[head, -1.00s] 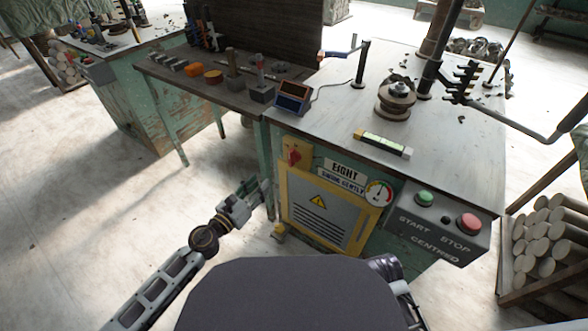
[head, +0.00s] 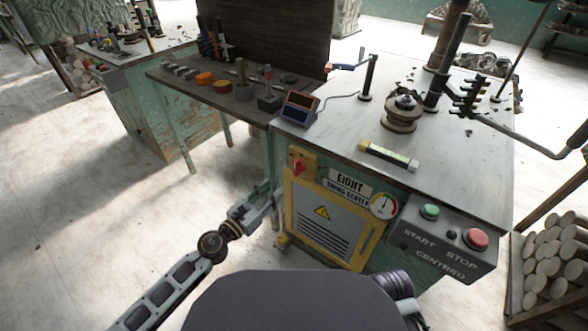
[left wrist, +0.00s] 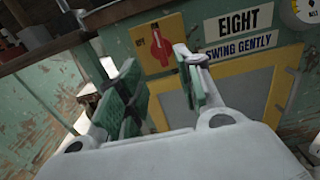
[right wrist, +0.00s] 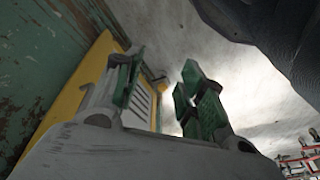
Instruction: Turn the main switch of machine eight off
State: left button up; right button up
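The main switch (head: 299,167) is a red rotary handle on a yellow plate, on the front of the machine labelled EIGHT (head: 350,180).
A yellow-framed vented panel (head: 322,222) is below the switch. A gauge (head: 384,205) and a control box (head: 443,247) with green and red buttons are to its right. A dark table (head: 220,85) with tools stands left of the machine. The floor at left is clear.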

aim_at(294, 169)
pick_arm(q)
jog(key=shift+p+x, duration=0.75)
jog(key=shift+x, duration=5.5)
pick_arm(e)
jog(key=shift+d+f+g, duration=0.2)
jog(key=shift+f+g, duration=0.1)
jog(key=shift+f, duration=0.8)
pick_arm(q)
jog(key=shift+c, duration=0.4)
pick_arm(e)
jog(key=shift+s, duration=0.1)
pick_arm(q)
grip_shut()
